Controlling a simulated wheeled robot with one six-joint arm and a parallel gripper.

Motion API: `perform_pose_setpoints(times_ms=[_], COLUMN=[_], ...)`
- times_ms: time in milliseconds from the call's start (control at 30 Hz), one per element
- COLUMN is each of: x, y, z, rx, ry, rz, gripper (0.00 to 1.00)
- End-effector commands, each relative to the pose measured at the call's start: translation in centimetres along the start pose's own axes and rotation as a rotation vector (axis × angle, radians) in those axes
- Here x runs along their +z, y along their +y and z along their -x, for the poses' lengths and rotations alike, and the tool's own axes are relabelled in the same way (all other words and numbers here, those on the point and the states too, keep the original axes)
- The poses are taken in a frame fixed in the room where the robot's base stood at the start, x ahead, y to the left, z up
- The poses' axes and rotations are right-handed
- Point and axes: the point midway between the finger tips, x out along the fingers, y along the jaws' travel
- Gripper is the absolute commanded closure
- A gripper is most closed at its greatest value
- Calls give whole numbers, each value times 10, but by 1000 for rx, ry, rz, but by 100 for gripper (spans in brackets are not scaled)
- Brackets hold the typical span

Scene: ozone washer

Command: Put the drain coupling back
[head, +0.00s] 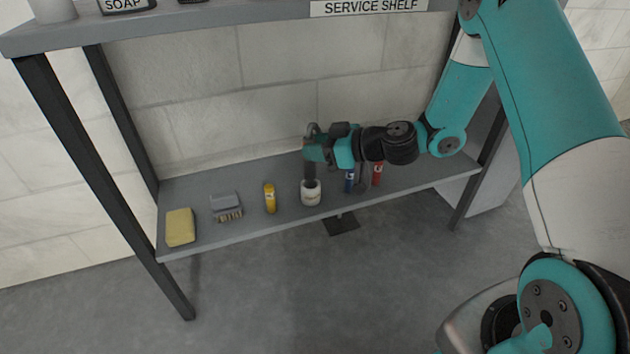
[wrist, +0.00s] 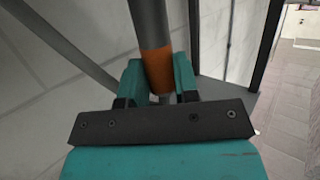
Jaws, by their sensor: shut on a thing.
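My gripper (head: 313,152) is over the lower shelf, above the white cup (head: 311,194). In the wrist view the gripper (wrist: 158,80) is shut on a grey tube with an orange band (wrist: 156,66), which appears to be the drain coupling. The orange band sits between the teal fingers. In the head view a dark grey length (head: 309,172) shows below the gripper and meets the mouth of the cup. I cannot tell how far inside the cup it reaches.
The lower shelf (head: 345,207) also holds a yellow sponge (head: 180,227), a grey brush (head: 226,206), a yellow bottle (head: 270,198), a blue item (head: 350,182) and a red item (head: 377,174) close to the cup. The upper shelf (head: 230,18) overhangs; dark posts (head: 100,180) stand beside.

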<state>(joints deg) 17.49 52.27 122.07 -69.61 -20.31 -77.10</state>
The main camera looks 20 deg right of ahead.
Motion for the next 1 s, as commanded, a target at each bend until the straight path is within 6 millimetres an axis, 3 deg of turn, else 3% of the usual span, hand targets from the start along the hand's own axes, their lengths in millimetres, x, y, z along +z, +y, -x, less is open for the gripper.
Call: perform_pose_setpoints(times_ms=[33,267,500,867,900,1000], x=[11,26,59,61,60,60], y=[-1,-1,0,0,0,-1], z=[-4,-9,-19,-19,-19,-19], rx=[-2,-2,-1,-1,-1,-2], ry=[1,1,0,1,0,0], rz=[0,0,0,1,2,1], gripper=[100,100,100,100,64,45])
